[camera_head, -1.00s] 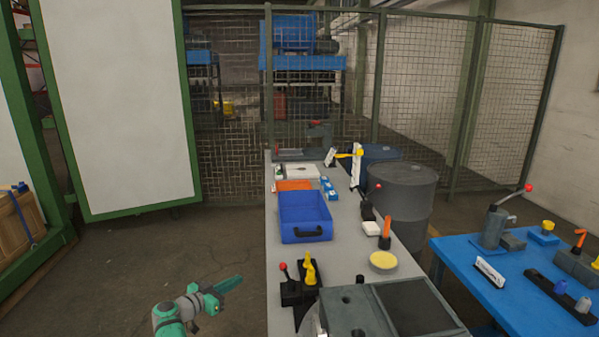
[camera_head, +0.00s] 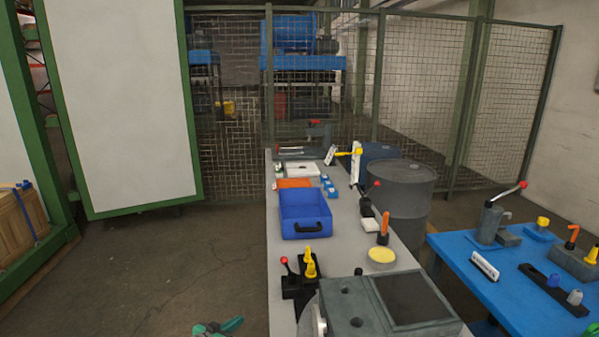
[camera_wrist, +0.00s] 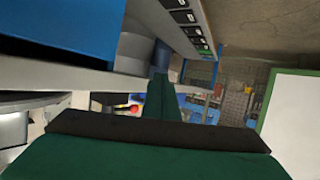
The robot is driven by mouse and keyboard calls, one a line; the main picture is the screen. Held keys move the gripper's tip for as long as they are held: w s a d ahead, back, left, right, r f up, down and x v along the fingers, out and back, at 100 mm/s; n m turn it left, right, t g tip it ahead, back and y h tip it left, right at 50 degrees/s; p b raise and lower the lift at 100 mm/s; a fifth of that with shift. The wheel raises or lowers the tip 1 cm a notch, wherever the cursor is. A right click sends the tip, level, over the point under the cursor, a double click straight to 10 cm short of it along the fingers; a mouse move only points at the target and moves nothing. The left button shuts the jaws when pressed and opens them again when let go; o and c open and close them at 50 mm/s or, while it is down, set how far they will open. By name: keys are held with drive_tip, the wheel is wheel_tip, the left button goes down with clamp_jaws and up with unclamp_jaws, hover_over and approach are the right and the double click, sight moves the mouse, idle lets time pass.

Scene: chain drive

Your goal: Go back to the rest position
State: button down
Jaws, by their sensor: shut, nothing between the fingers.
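My gripper (camera_head: 232,324) shows in the head view at the bottom edge, left of the grey workbench (camera_head: 255,258). Only its green tip end is in the picture; the rest of the arm is below the frame. In the wrist view the green finger (camera_wrist: 163,98) extends forward from the dark palm edge, with nothing held. The fingers are together and empty, beside the bench and apart from it.
The bench holds a blue bin (camera_head: 305,215), a red-knobbed clamp (camera_head: 300,280) and a grey machine block (camera_head: 375,308). A blue table (camera_head: 500,270) stands at right, a grey drum (camera_head: 402,195) behind. The floor (camera_head: 170,265) left of the bench is clear.

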drive_tip(key=s+d+f+n+g+y, duration=0.2)
drive_tip(key=s+d+f+n+y, duration=0.15)
drive_tip(key=s+f, duration=1.35)
drive_tip(key=s+d+f+y, duration=0.2)
drive_tip(key=s+d+f, duration=0.15)
drive_tip(key=s, duration=0.55)
drive_tip(key=s+d+f+y, duration=0.2)
drive_tip(key=s+f, duration=0.2)
drive_tip(key=s, duration=0.5)
drive_tip(key=s+d+r+t, duration=0.1)
drive_tip(key=s+d+r, duration=0.3)
drive_tip(key=s, duration=0.5)
drive_tip(key=s+d+r+t, duration=0.1)
drive_tip(key=s+d+r, duration=0.2)
drive_tip(key=s+r, duration=0.45)
drive_tip(key=s+d+r+t, duration=0.1)
drive_tip(key=s+d+r, duration=0.1)
drive_tip(key=s+r, duration=0.2)
drive_tip(key=s+d+r+n+t+h, duration=0.1)
drive_tip(key=s+r, duration=0.4)
drive_tip(key=r, duration=0.6)
drive_tip(key=s+d+r+t, duration=0.1)
drive_tip(key=s+d+r, duration=0.2)
drive_tip(key=s+r, duration=0.2)
wheel_tip(320, 180, up, 3)
drive_tip(key=shift+s+d+r, duration=0.2)
drive_tip(key=shift+d, duration=0.1)
